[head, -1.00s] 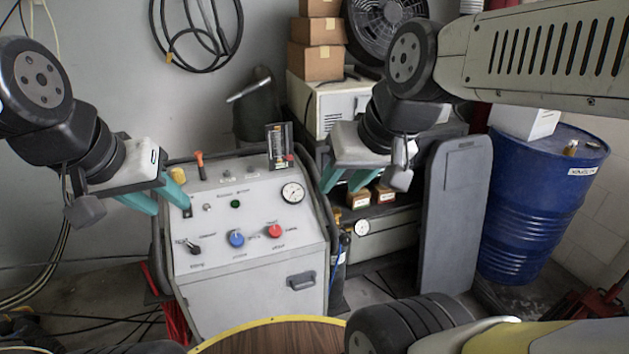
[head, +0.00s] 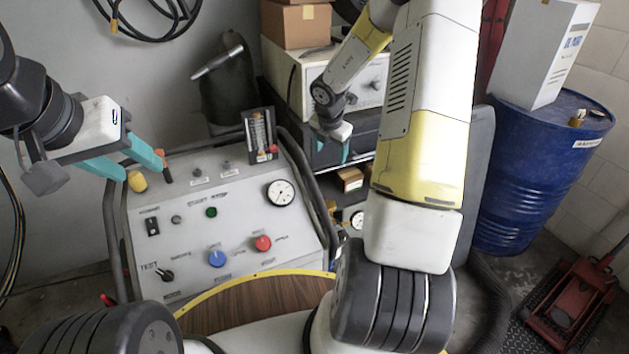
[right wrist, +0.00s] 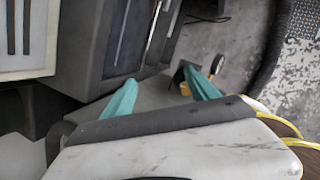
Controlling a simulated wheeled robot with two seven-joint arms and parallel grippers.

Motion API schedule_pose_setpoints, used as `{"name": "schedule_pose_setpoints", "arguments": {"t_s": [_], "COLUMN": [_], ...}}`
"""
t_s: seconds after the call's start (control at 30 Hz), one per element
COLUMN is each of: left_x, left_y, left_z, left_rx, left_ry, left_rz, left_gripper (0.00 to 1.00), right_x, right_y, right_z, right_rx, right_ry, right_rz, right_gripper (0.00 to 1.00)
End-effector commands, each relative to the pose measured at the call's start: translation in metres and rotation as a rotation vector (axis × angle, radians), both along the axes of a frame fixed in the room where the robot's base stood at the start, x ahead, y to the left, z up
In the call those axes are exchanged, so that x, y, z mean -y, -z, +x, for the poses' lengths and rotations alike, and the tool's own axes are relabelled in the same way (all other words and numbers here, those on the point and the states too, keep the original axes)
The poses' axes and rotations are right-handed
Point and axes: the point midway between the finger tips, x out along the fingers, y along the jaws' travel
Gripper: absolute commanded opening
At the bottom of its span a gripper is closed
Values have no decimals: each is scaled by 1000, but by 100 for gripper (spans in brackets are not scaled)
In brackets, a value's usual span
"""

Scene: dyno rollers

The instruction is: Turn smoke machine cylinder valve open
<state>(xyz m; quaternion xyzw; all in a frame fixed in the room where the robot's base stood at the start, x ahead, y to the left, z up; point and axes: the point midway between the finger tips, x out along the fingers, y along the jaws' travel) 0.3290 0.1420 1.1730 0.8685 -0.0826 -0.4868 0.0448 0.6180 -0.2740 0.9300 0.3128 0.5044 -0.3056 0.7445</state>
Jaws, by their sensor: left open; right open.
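The smoke machine (head: 190,235) is a grey cabinet with a sloped panel of knobs and a round gauge, standing left of centre in the head view. Beside its right side is a small dial gauge (head: 357,219), partly hidden by my right arm; it also shows in the right wrist view (right wrist: 216,64). A small brass fitting (right wrist: 185,88) sits near it; I cannot make out the valve handle. My right gripper (head: 331,160) is open and empty, above and left of the gauge; its teal fingers (right wrist: 160,92) are spread. My left gripper (head: 143,169) is open over the panel's back left corner.
A dark shelf with a white instrument (head: 365,80) and boxes (head: 295,22) stands behind my right gripper. A blue drum (head: 530,165) bearing a white box (head: 545,50) is at right. A red jack (head: 572,300) lies on the floor. A black rail edges the machine.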

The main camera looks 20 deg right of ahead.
Motion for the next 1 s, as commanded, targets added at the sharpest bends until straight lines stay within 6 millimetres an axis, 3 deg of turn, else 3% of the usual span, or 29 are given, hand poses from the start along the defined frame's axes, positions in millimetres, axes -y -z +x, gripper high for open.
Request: {"name": "schedule_pose_setpoints", "arguments": {"t_s": [0.03,0.1,0.27,0.7,1.0], "left_x": [0,0,0,0,0], "left_y": [0,0,0,0,0], "left_z": [0,0,0,0,0], "left_rx": [0,0,0,0,0], "left_ry": [0,0,0,0,0], "left_rz": [0,0,0,0,0], "left_gripper": [46,46,46,46,46], "right_x": [0,-6,-15,-17,-17], "right_y": [26,49,75,137,152], "right_z": [-13,-30,-51,-53,-53], "right_rx": [-72,-155,-259,-271,-267], "right_ry": [139,299,489,510,507], "right_rz": [67,136,211,218,218], "right_gripper": [68,68,68,68,68]}}
